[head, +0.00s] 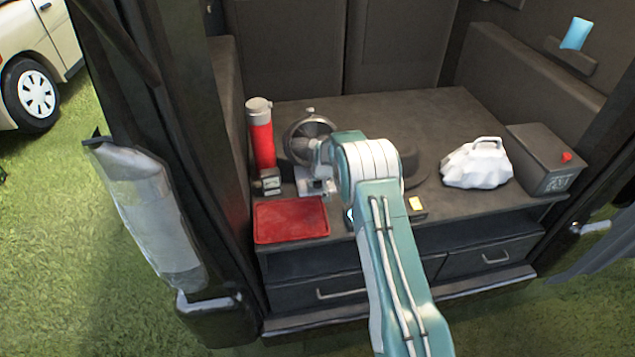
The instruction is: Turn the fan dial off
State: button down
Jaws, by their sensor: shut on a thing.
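The fan (308,128) stands on the dark counter behind the end of my arm. Its round grey cage faces up and outward, and its pale base (303,182) shows below. My gripper (318,183) is small in the head view and partly hidden by my own arm. It is down at the front of the fan base and shut on the fan dial there. The dial itself is hidden, so its setting cannot be read.
A red and grey flask (261,135) stands left of the fan, with a small dark box (268,182) before it. A red tray (291,220) lies at the front left edge. A white bag-like object (477,164) and a dark box with a red knob (545,160) stand right.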

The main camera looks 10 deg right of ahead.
jog(key=shift+f+n+y, duration=0.15)
jog(key=shift+n+y, duration=0.15)
jog(key=shift+n, duration=0.6)
jog(key=shift+c, duration=1.3)
grip_release()
jog(key=v, duration=1.2)
jog(key=shift+w, duration=0.25)
jog(key=shift+d, duration=0.1)
